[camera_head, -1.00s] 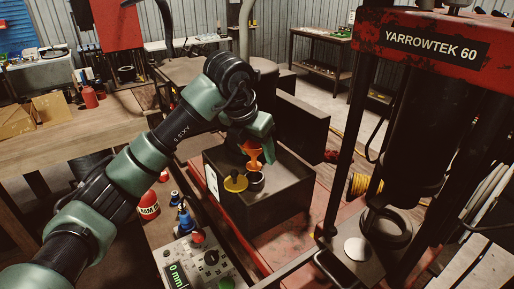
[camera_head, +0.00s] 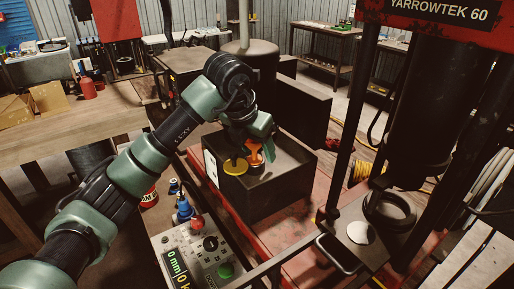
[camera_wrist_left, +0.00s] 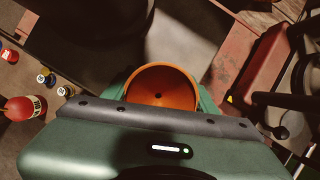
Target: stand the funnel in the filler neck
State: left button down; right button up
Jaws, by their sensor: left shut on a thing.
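The orange funnel (camera_head: 255,153) is upright, with its wide mouth up. My left gripper (camera_head: 264,144) is shut on it, above the black tank (camera_head: 272,196). In the left wrist view I look down into the funnel's bowl (camera_wrist_left: 160,80), and my left gripper shows around it. The dark, round filler neck (camera_head: 256,170) stands on the tank top directly under the funnel. The spout is at the neck's mouth and its tip does not show; how deep it sits I cannot tell. My right gripper is not in view.
A yellow cap (camera_head: 235,166) is on the tank top, just left of the neck. A control box (camera_head: 196,250) with a green display and buttons is in front. The red press frame (camera_head: 440,12) with its dark posts stands at the right. A workbench (camera_head: 80,132) is at the left.

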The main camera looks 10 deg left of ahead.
aim_at(250, 148)
pick_arm(q)
jog(key=shift+s+f, duration=0.2)
jog(key=shift+f, duration=0.7)
jog(key=shift+c, duration=2.1)
grip_release()
jog(key=shift+w, duration=0.4)
jog(key=shift+s+r, duration=0.3)
jog(key=shift+r, duration=0.25)
jog(key=b+v, duration=0.2)
jog(key=v, duration=0.4)
jog(key=shift+w+a, duration=0.1)
jog(key=shift+w, duration=0.05)
jog(key=shift+r, duration=0.35)
